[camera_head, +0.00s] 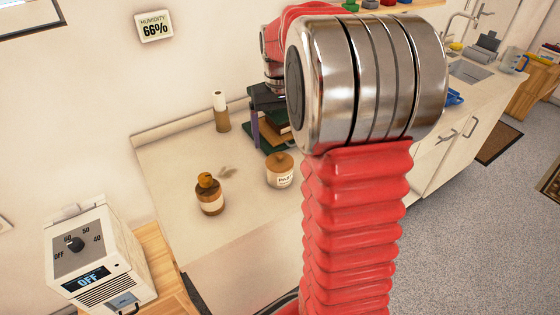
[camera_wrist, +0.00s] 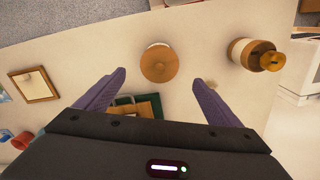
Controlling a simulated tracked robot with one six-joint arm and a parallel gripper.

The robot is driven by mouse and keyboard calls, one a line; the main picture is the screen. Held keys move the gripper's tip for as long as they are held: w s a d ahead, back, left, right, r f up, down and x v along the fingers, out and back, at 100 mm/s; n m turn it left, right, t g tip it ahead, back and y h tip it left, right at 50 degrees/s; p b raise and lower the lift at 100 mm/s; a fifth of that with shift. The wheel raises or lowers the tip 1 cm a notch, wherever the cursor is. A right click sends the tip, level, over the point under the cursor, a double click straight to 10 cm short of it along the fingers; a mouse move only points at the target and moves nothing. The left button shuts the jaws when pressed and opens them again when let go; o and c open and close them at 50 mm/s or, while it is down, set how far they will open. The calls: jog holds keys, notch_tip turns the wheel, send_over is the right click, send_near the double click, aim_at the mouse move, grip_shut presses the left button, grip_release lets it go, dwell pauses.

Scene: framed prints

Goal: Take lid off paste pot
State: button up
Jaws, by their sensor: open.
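The paste pot (camera_head: 280,177) is a small cream pot with a label, standing on the pale counter. Its tan lid (camera_head: 280,161) sits on top of it. In the wrist view the round lid (camera_wrist: 159,63) is seen from above, with a small knob at its centre and little of the pot showing. My gripper (camera_wrist: 157,80) is open and empty. Its two purple fingers point towards the lid, one to each side and apart from it. In the head view my gripper is partly hidden behind my arm, near the books.
A brown bottle (camera_head: 209,195) stands left of the pot. Stacked books (camera_head: 277,133) lie behind the pot, and a tan cylinder with a white top (camera_head: 221,112) stands at the back. A dehumidifier (camera_head: 92,258) is at lower left. The front counter is clear.

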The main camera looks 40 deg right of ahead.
aim_at(279, 154)
jog(key=shift+f, duration=1.15)
jog(key=shift+f, duration=0.1)
jog(key=shift+f, duration=2.5)
jog(key=shift+c, duration=0.3)
jog(key=c, duration=1)
jog(key=shift+r, duration=0.1)
jog(key=shift+c, duration=0.2)
notch_tip(279, 154, up, 10)
jog(key=shift+f, duration=0.1)
